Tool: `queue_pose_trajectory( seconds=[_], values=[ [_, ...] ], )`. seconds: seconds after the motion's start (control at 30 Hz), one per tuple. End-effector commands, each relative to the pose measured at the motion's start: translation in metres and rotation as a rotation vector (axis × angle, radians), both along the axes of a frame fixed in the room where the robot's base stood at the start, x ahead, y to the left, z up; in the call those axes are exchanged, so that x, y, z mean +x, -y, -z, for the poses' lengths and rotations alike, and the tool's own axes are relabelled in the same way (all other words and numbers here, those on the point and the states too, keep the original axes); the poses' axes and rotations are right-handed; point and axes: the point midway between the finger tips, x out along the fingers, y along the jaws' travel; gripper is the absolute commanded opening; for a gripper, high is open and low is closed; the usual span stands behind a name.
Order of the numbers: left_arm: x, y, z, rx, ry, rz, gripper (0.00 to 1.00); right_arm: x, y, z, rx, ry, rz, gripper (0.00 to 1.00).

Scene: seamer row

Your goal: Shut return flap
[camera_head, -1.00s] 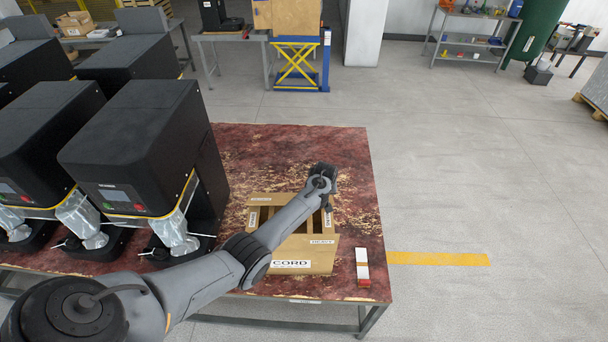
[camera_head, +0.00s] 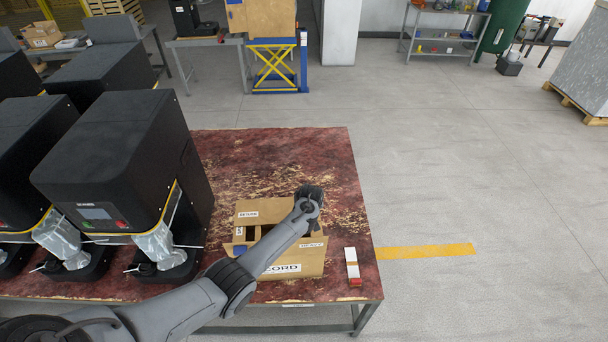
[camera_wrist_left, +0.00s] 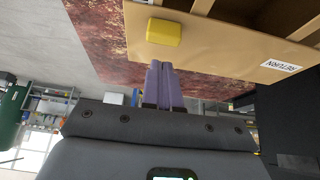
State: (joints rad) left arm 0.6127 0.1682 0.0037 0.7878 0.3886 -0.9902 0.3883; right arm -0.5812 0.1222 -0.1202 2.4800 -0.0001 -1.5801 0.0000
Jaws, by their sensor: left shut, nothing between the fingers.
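An open cardboard carton (camera_head: 290,262) stands on the worn red table. Its return flap (camera_head: 268,208), labelled RETURN, is at the far side and away from the opening; its exact angle is unclear. In the left wrist view the return flap (camera_wrist_left: 225,55) carries a yellow block (camera_wrist_left: 163,32). My left gripper (camera_wrist_left: 165,68) is shut and empty, its purple fingertips close below the block; contact cannot be told. In the head view my left gripper (camera_head: 309,192) is at the carton's far right, its fingers hidden. My right gripper is not in view.
A HEAVY label (camera_head: 312,245) marks the carton's right side and a CORD label (camera_head: 283,268) its front. A blue item (camera_head: 238,249) shows at its left. A white and red box (camera_head: 352,267) lies to the right. Black machines (camera_head: 115,165) crowd the left.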

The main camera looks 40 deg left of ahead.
Motion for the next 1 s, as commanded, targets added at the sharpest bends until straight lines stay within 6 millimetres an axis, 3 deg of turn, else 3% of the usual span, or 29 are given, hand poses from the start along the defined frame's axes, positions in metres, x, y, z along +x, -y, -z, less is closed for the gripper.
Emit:
queue_pose_trajectory(
  seconds=[0.63,0.83,1.0],
  values=[
    [0.01,-0.012,-0.001,0.0,-0.001,0.001,0.0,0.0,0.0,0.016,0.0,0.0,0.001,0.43],
    [0.011,-0.012,-0.012,0.0,-0.001,0.001,0.0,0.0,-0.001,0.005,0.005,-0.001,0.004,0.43],
    [0.011,-0.011,-0.032,0.0,-0.001,0.001,0.0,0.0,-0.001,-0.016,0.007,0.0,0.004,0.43]
  ],
)
